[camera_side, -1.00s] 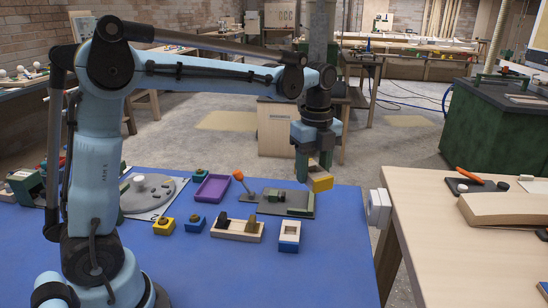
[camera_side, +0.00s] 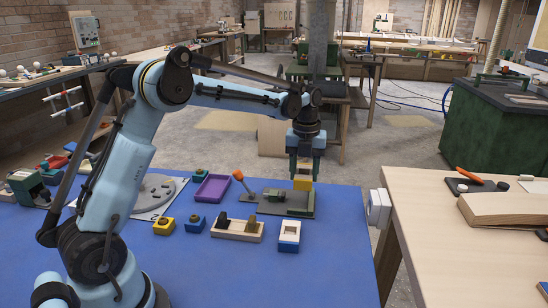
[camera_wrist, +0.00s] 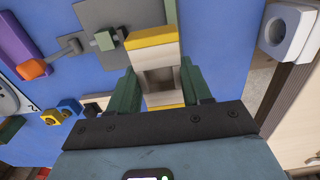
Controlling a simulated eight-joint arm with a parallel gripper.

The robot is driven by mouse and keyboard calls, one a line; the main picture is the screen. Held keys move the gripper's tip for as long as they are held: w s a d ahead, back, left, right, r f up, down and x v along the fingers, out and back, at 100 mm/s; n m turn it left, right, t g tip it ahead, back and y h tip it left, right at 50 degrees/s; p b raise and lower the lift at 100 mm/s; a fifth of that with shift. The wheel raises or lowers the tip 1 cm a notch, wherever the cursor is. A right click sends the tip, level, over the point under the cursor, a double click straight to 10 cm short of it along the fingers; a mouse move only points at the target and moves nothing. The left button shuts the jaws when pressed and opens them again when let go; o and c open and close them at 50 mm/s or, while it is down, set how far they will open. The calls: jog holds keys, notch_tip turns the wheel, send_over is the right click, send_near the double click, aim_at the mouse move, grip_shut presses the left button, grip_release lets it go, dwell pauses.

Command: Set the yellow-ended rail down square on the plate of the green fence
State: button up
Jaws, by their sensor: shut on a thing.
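The yellow-ended rail (camera_side: 302,184) hangs below my gripper (camera_side: 304,166) in the side view. In the wrist view, the rail (camera_wrist: 152,37) shows two yellow ends and a pale middle between the green fingers of my gripper (camera_wrist: 160,84), which is shut on it. The grey plate (camera_side: 268,208) lies on the blue table under the rail, with the green fence (camera_side: 300,212) at its right front part. The plate also shows in the wrist view (camera_wrist: 105,14). The rail appears above the plate; the exact gap is hard to tell.
An orange-handled clamp (camera_side: 239,177) stands at the plate's left. A purple tray (camera_side: 212,188), a wooden holder (camera_side: 237,231), a blue-and-white block (camera_side: 289,236), and yellow (camera_side: 164,226) and blue (camera_side: 195,224) blocks lie nearby. The front right of the blue table is clear.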

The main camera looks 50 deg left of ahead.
aim_at(300, 166)
jog(key=a+f, duration=0.1)
jog(key=a, duration=0.1)
jog(key=shift+w+a+f, duration=0.4)
jog(key=shift+f, duration=2)
jog(key=shift+f, duration=0.6)
jog(key=o, duration=1)
jog(key=shift+c, duration=0.2)
jog(key=shift+o, duration=0.4)
jog(key=shift+s+a, duration=0.1)
jog(key=shift+r, duration=0.1)
